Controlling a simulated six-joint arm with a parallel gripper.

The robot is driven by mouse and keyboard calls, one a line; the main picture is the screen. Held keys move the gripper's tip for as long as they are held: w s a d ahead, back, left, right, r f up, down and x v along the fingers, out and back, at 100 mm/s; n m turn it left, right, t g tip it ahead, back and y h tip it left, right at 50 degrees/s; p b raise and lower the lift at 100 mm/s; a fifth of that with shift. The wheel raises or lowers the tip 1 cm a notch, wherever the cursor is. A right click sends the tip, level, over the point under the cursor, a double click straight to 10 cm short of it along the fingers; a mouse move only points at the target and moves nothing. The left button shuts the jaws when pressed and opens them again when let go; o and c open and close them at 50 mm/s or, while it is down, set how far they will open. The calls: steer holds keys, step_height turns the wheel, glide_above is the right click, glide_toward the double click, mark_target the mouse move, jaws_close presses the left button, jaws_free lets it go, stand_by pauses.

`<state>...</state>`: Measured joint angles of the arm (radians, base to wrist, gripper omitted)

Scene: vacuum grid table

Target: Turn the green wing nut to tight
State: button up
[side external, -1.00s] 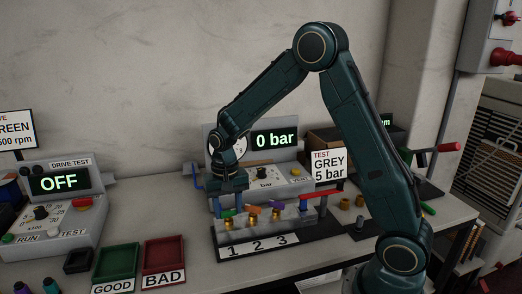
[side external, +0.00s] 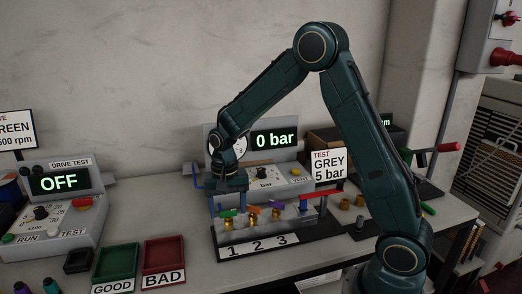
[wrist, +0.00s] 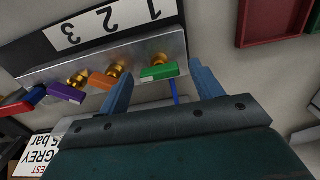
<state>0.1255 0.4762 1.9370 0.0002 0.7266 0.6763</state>
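The green wing nut (wrist: 159,72) sits by a brass fitting at the "1" end of the grey block (wrist: 60,72); it also shows in the side view (side external: 226,213). In the wrist view its flat wing lies crosswise in the picture. My gripper (wrist: 160,74) is open, with one blue finger towards each end of the green wing and gaps on both sides. In the side view my gripper (side external: 229,200) points down over the nut. I cannot tell the exact height of the fingertips over it.
Orange (wrist: 102,80) and purple (wrist: 66,93) wing nuts stand beside the green one. The pressure display (side external: 274,139) reads 0 bar. Green (side external: 115,266) and red (side external: 163,256) trays lie at the front left.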

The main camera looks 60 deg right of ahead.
mark_target(228, 210)
step_height(228, 210, up, 14)
stand_by(1.0)
steer(key=s+a+r+n+t, duration=0.1)
steer(key=s+n+t, duration=0.1)
steer(key=s, duration=0.6)
steer(key=s+a+r+n+t, duration=0.1)
steer(key=s+n, duration=0.3)
steer(key=s, duration=0.4)
steer(key=s+a+r+n+t, duration=0.2)
steer(key=s+a+n, duration=0.1)
steer(key=s, duration=0.5)
steer(key=shift+s+a+r+t, duration=0.15)
steer(key=shift+r+t, duration=0.15)
stand_by(0.4)
